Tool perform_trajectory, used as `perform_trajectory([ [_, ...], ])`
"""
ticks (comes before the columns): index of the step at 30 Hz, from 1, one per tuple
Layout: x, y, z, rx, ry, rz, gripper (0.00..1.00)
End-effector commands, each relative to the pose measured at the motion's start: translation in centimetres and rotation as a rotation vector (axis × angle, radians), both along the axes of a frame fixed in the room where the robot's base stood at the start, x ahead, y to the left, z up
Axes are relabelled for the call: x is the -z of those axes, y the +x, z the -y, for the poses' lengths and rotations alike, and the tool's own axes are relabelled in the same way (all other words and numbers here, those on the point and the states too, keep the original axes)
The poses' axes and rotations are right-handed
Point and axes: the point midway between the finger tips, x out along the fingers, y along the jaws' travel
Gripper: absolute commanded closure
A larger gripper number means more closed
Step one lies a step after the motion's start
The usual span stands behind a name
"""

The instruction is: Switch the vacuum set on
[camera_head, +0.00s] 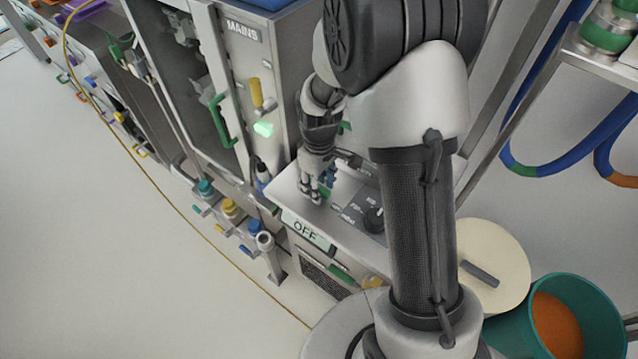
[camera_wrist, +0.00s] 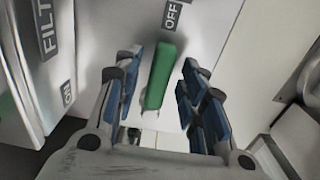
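The vacuum set is a grey unit with a sloping top panel (camera_head: 284,191) in the head view. A display (camera_head: 306,230) on its front reads OFF. In the wrist view a green lever (camera_wrist: 160,76) points up towards an OFF label (camera_wrist: 172,14); an ON label (camera_wrist: 68,93) lies to its left. My gripper (camera_head: 315,192) is low over the panel. In the wrist view its blue-padded fingers stand on both sides of the lever, open, with a gap on each side. In the head view the gripper hides most of the lever.
A black knob (camera_head: 374,219) sits on the panel right of my gripper. The MAINS cabinet (camera_head: 265,60), with a yellow handle (camera_head: 256,92) and a lit green lamp (camera_head: 263,129), stands behind. A teal bin (camera_head: 512,335) with orange contents stands at lower right. Open floor (camera_head: 90,240) lies left.

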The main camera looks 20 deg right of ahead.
Motion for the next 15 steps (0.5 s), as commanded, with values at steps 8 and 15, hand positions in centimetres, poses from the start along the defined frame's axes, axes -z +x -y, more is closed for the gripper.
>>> perform_trajectory([
  [8,-0.03,0.01,-0.01,0.0,0.0,0.0,0.82],
  [15,-0.03,0.01,0.0,0.0,0.0,0.0,0.98],
])
